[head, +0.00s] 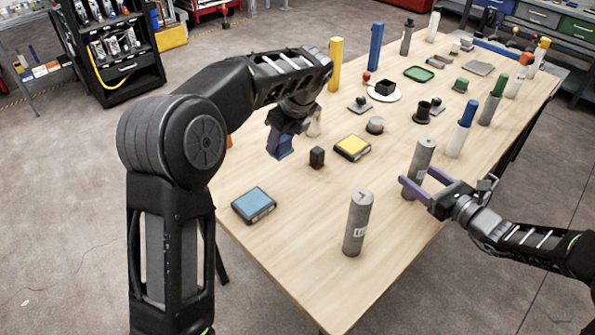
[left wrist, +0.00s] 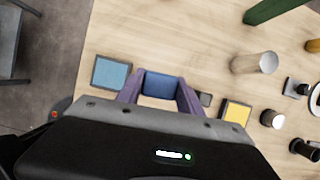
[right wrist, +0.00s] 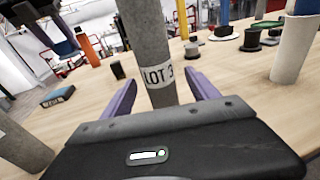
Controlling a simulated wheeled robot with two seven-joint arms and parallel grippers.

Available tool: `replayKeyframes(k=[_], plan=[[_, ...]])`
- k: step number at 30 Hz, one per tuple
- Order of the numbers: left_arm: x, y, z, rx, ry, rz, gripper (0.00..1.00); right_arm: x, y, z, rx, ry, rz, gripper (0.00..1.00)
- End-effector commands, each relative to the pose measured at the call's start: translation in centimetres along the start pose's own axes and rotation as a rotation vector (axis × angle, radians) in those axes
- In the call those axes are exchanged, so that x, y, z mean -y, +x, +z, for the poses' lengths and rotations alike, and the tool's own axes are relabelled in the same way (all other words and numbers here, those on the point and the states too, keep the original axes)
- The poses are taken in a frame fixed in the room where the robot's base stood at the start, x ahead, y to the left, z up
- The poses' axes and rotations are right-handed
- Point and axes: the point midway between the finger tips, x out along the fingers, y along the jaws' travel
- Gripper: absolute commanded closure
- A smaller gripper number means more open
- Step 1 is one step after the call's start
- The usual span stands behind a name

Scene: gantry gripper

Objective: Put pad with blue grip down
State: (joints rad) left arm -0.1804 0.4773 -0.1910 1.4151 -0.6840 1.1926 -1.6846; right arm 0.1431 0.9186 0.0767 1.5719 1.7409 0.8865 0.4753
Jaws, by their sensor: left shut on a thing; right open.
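My left gripper (head: 287,132) is shut on the pad with blue grip (head: 279,147), above the table's left side. In the left wrist view the pad's blue part (left wrist: 162,85) sits between the two purple fingers. Its underside is hidden, and the head view shows it raised over the wood. My right gripper (head: 424,183) is open, its purple fingers on either side of a grey cylinder (head: 422,156). In the right wrist view this cylinder (right wrist: 152,45), marked LOT 3, stands between the fingers; I cannot tell whether they touch it.
A blue-topped box (head: 254,204), a small black block (head: 317,157) and a yellow-topped box (head: 352,148) stand near the held pad. Another grey cylinder (head: 357,223) stands at the front. Bare wood (head: 300,225) lies between it and the blue-topped box.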

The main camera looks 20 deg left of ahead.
Motion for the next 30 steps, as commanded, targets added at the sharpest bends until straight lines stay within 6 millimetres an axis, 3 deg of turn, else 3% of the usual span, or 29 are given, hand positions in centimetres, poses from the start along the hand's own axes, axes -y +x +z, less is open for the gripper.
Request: replayKeyframes(k=[4, 9, 20, 30], plan=[[0.9, 0.5, -1.2, -0.002, 0.260, -0.111, 1.00, 0.0, 0.0, 0.0, 0.000, 0.000, 0.000, 0.31], [2.0, 0.7, -1.5, -0.003, 0.391, -0.167, 1.00, 0.0, 0.0, 0.0, 0.000, 0.000, 0.000, 0.31], [2.0, 0.8, -1.6, -0.004, 0.405, -0.172, 1.00, 0.0, 0.0, 0.0, 0.000, 0.000, 0.000, 0.31], [2.0, 5.0, -3.3, -0.004, 0.404, -0.170, 1.00, 0.0, 0.0, 0.0, 0.000, 0.000, 0.000, 0.31]])
